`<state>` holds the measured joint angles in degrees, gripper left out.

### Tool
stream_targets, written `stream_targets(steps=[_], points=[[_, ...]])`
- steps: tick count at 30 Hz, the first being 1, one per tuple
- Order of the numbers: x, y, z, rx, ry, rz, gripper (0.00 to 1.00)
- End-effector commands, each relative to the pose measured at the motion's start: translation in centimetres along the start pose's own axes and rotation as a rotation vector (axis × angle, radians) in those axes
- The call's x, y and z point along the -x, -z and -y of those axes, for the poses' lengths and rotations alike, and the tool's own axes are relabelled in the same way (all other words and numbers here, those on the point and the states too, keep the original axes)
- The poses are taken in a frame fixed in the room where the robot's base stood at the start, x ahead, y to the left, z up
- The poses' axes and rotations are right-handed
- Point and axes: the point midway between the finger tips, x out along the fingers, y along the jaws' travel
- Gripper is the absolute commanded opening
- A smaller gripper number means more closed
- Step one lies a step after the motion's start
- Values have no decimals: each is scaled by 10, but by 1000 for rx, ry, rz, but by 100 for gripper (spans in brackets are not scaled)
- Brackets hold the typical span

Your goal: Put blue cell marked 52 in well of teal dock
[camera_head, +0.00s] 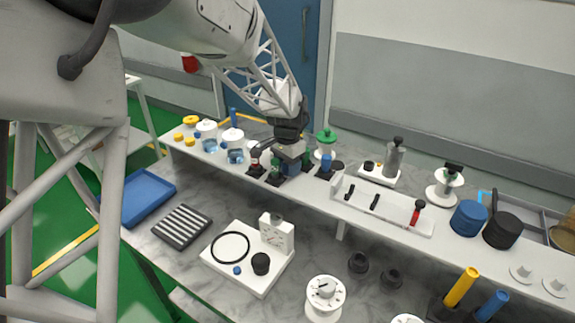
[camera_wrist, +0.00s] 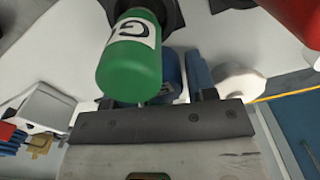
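My gripper (camera_head: 288,150) is low over the back shelf, among small coloured cylinders in black holders. In the wrist view its dark mount (camera_wrist: 165,122) crosses the picture, and the fingertips are largely hidden. A blue cylinder (camera_wrist: 170,75) lies just beyond the mount, partly behind a green cylinder (camera_wrist: 130,62) with a white label reading "G". A blue body also shows under my gripper in the head view (camera_head: 291,168). Another blue cylinder (camera_head: 326,162) stands in a black holder to the right. No "52" is legible, and I cannot make out the teal dock for certain.
A white tray (camera_head: 385,211) is further right on the shelf. A gauge board (camera_head: 245,275) and a blue tray (camera_head: 148,195) occupy the lower counter.

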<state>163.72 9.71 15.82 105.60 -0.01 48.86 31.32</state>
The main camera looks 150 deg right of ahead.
Motion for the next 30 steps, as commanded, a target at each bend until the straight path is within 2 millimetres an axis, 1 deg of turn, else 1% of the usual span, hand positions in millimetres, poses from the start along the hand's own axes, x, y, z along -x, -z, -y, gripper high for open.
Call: stream_targets(steps=[8, 14, 20, 27, 30], points=[[4, 0, 0, 0, 0, 0, 51], [20, 0, 0, 0, 1, -2, 51], [49, 0, 0, 0, 2, -3, 51], [88, 0, 0, 0, 1, -2, 51], [101, 0, 0, 0, 1, -2, 51]])
